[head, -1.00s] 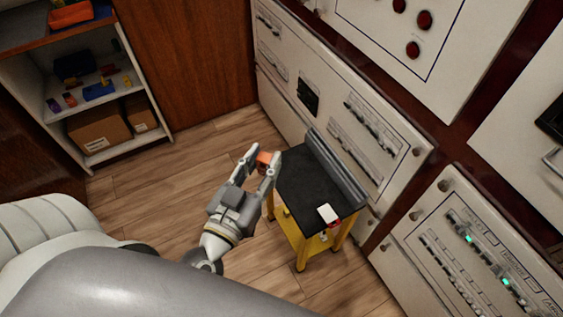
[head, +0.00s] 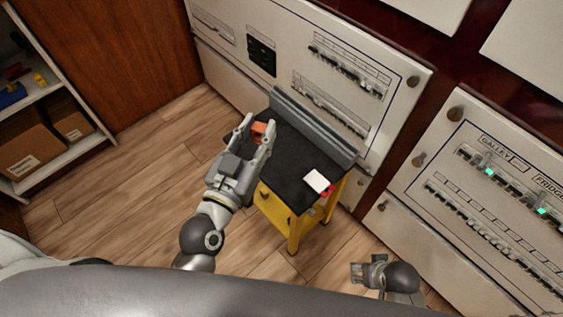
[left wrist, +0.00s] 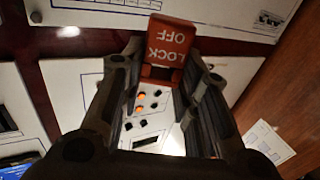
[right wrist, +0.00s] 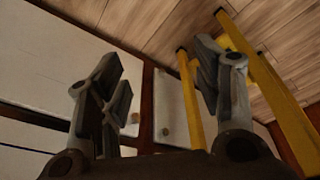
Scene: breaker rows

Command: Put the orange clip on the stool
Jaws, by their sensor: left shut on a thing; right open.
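The orange clip (head: 259,130) is between the fingertips of my left gripper (head: 260,125), which is shut on it. In the left wrist view the clip (left wrist: 167,45) shows the words LOCK OFF. The stool has yellow legs and a black top (head: 295,155). In the head view my left gripper and the clip overlap the left end of that top, and appear above it. My right gripper (head: 358,272) is low, to the right of the stool. It is open and empty in the right wrist view (right wrist: 150,90), with yellow legs behind it.
A white card with a red part (head: 318,181) lies at the stool top's right front corner. A grey ledge (head: 315,130) runs along its back edge, close to the white breaker panels (head: 345,75). A shelf (head: 65,160) stands at the left. Much of the black top is bare.

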